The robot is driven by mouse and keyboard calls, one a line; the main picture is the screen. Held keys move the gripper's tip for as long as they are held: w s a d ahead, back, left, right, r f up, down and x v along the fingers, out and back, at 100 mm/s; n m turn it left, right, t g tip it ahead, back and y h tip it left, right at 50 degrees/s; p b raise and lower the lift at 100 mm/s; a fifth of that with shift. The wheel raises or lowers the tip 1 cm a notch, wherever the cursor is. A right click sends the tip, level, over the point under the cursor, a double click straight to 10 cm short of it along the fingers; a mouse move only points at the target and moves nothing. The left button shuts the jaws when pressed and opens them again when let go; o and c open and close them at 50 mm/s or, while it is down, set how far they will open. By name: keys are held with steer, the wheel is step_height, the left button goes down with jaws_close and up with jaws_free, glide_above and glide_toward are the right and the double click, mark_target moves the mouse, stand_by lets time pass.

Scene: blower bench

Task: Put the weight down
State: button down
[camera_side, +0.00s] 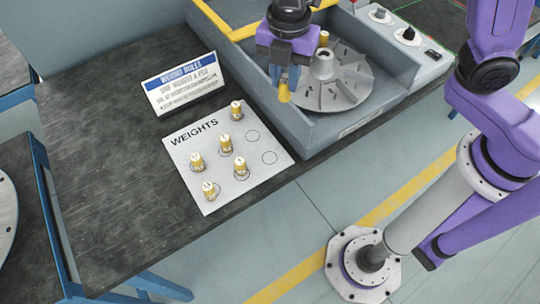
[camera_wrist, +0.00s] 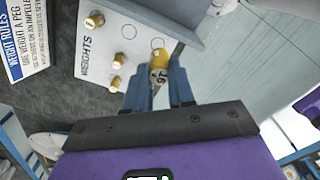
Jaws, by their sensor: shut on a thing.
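My gripper (camera_side: 284,84) is shut on a brass weight (camera_side: 284,93). It holds the weight over the blower housing, by the left edge of the grey impeller (camera_side: 345,88). In the wrist view the held weight (camera_wrist: 159,60) sits between the two blue fingers, its marked pale end facing the camera. I cannot tell whether it touches anything below. The white WEIGHTS card (camera_side: 183,177) lies on the bench, with several brass weights (camera_side: 197,161) standing on it and two bare circles at its right side. Another brass piece (camera_side: 324,38) shows at the impeller's far side.
The grey housing wall (camera_side: 300,135) stands between the card and the impeller. A weight rules sign (camera_side: 183,83) stands behind the card. Knobs (camera_side: 408,34) sit on the panel at the right. The dark bench (camera_side: 100,130) is clear left of the card.

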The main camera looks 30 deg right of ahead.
steer(key=s+a+m, duration=0.1)
steer(key=s+a, duration=0.1)
steer(key=a, duration=0.3)
steer(key=shift+w+d+f, duration=0.15)
steer(key=shift+f, duration=4)
steer(key=shift+w+d+f, duration=0.1)
steer(key=shift+f, duration=4.05)
steer(key=shift+f, duration=0.3)
steer(key=c, duration=1)
jaws_free()
steer(key=shift+o, duration=0.2)
